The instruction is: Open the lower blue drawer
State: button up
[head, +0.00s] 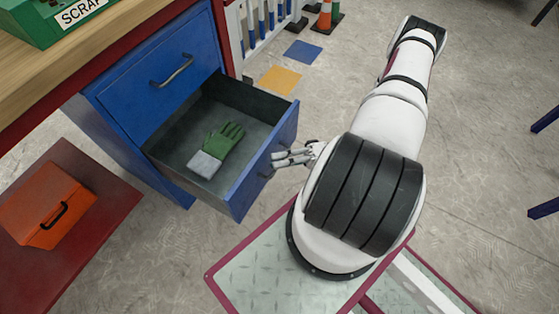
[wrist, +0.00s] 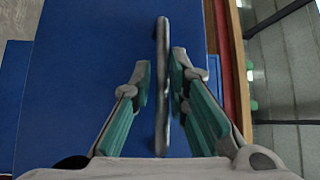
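The lower blue drawer (head: 262,170) is pulled well out of the blue cabinet in the head view. A green and grey glove (head: 217,150) lies inside it. My gripper (head: 277,158) is at the drawer's front face. In the wrist view, my gripper (wrist: 161,80) has one finger on each side of the drawer's metal handle (wrist: 162,110). A narrow gap shows between the left finger and the handle; the right finger is very close to it, and contact is unclear. The fingers look open around the handle.
The upper blue drawer (head: 160,90) is shut above. A green scrap box (head: 45,20) stands on the wooden worktop (head: 90,60). An orange box (head: 45,205) sits on a dark red mat (head: 95,240) at left. Floor beyond the open drawer is mostly clear, with an orange square (head: 280,80).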

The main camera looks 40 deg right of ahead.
jog(key=shift+o, duration=0.6)
jog(key=v, duration=1.2)
